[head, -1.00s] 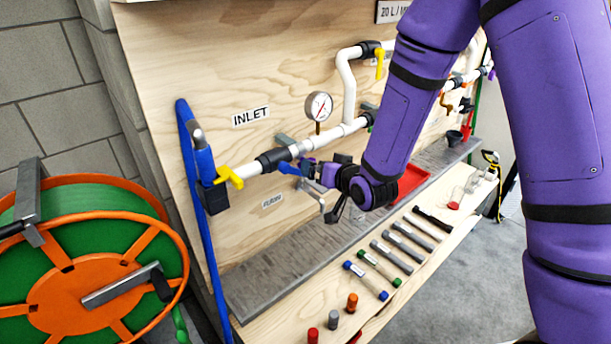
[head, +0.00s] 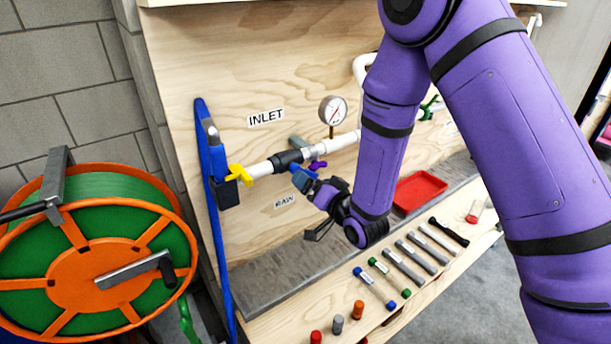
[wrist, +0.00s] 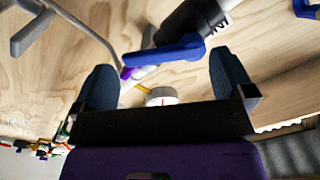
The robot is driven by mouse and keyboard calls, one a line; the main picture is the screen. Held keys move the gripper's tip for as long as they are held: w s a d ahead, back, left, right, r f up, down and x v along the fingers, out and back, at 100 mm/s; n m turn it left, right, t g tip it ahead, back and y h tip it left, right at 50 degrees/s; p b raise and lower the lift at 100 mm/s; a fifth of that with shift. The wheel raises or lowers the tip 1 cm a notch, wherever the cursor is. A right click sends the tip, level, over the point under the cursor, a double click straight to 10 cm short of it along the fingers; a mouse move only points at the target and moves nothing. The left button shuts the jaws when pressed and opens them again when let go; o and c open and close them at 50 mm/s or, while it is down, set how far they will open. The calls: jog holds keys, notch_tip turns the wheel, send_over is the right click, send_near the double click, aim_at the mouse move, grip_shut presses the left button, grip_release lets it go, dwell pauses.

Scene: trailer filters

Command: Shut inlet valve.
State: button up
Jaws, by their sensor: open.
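The inlet valve has a black body (head: 288,159) on the white pipe below the INLET sign (head: 266,117). Its blue lever (wrist: 165,55) shows in the wrist view, lying crosswise in the upper middle, with the black body (wrist: 190,24) behind it. My gripper (head: 312,186) is just below and right of the valve in the head view. In the wrist view my gripper (wrist: 164,82) is open, one finger on each side of the lever. Whether a finger touches the lever cannot be told. My gripper partly hides the lever in the head view.
A pressure gauge (head: 333,110) and a small purple handle (head: 318,165) are nearby. Tools and a red tray (head: 420,190) lie below. A hose reel (head: 95,275) stands left.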

jog(key=shift+x, duration=2.1)
jog(key=c, duration=0.9)
jog(key=m, duration=0.2)
jog(key=shift+s+a+f+m, duration=0.2)
jog(key=shift+f+m, duration=0.1)
jog(key=shift+m, duration=0.1)
jog(key=shift+s+a+f+m, duration=0.1)
jog(key=shift+s+a+m, duration=0.2)
jog(key=shift+m, duration=1.05)
jog(key=shift+s+a+f+m, duration=0.15)
jog(key=shift+a+m, duration=0.25)
jog(key=shift+m, duration=1)
jog(key=shift+s+a+f+m, duration=0.1)
jog(key=shift+s+a+m, duration=0.25)
jog(key=shift+m, duration=1)
jog(key=shift+a, duration=0.1)
